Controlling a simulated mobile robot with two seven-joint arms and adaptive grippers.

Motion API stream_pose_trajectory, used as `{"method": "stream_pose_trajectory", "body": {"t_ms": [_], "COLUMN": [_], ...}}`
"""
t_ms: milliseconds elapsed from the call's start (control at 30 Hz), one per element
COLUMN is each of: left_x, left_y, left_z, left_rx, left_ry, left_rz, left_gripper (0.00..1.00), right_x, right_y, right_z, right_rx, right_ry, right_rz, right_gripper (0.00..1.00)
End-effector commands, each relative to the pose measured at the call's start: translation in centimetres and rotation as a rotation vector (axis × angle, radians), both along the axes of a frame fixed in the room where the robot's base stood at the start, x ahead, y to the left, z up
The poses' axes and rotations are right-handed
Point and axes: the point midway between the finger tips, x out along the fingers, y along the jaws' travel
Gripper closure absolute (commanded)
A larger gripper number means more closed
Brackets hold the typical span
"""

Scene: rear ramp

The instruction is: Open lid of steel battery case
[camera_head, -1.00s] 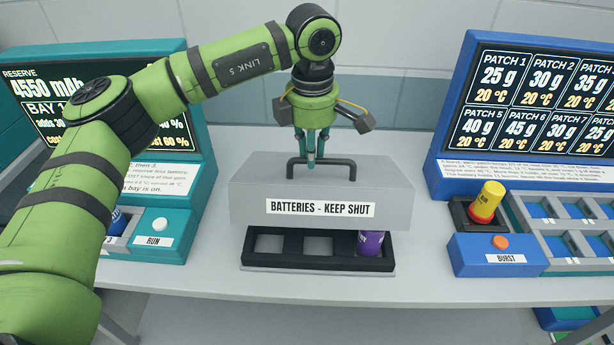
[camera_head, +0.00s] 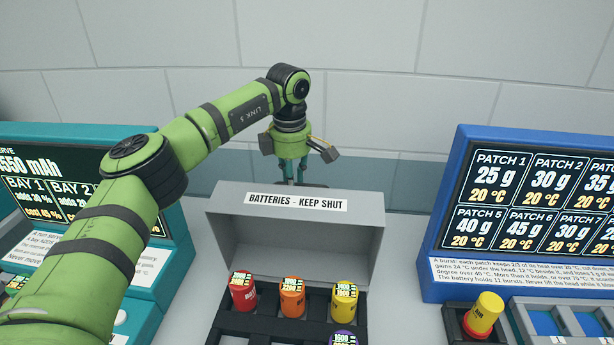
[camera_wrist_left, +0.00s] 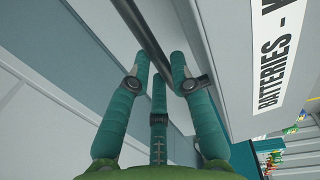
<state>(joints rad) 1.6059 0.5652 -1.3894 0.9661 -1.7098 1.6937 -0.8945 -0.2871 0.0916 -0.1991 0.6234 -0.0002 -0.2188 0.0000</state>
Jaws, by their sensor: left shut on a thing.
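The grey lid (camera_head: 295,200) of the steel battery case is lifted and tipped back, with its "BATTERIES - KEEP SHUT" label near the top edge and its hollow inside facing me. My left gripper (camera_head: 298,178) is behind the lid's top edge, its fingertips partly hidden. In the left wrist view the gripper (camera_wrist_left: 160,65) is shut on the dark bar handle (camera_wrist_left: 143,32) of the lid. The black battery rack (camera_head: 233,322) below is exposed. It holds a red battery (camera_head: 243,292), an orange battery (camera_head: 292,298), a yellow battery (camera_head: 344,304) and a purple battery (camera_head: 343,339). My right gripper is out of view.
A teal console (camera_head: 172,255) with a screen stands at the left, partly behind my left arm. A blue console (camera_head: 435,270) with a patch screen stands at the right, with a yellow cylinder (camera_head: 484,314) in front of it. A tiled wall (camera_head: 400,70) is behind.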

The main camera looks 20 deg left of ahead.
Motion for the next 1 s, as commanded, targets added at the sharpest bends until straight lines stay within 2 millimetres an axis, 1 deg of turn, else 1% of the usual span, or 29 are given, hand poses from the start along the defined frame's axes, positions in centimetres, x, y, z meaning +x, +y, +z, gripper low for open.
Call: {"method": "stream_pose_trajectory", "body": {"t_ms": [33,200,367,533,867,900,933,1000], "left_x": [0.0,1.0,1.4,1.6,1.6,1.6,1.6,1.6], "left_y": [-0.1,0.5,0.8,0.8,0.9,0.9,0.9,0.9], "left_z": [-1.0,-1.7,-2.2,-2.5,-2.5,-2.5,-2.5,-2.5], "left_rx": [-0.001,-0.002,-0.004,-0.004,-0.004,-0.003,-0.004,-0.004], "left_ry": [0.023,0.023,0.023,0.024,0.025,0.025,0.024,0.024], "left_rz": [-0.008,-0.011,-0.012,-0.014,-0.014,-0.014,-0.013,-0.013], "left_gripper": [1.00,1.00,1.00,1.00,1.00,0.63,0.54,0.54], "right_x": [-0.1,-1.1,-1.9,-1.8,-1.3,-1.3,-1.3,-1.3], "right_y": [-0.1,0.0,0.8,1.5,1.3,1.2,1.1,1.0], "right_z": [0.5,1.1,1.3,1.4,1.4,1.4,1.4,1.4], "right_rx": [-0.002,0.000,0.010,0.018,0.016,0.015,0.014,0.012], "right_ry": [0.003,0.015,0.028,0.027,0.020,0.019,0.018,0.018], "right_rz": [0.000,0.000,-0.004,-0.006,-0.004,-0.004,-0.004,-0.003], "right_gripper": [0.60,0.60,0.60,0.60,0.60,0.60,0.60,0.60]}}
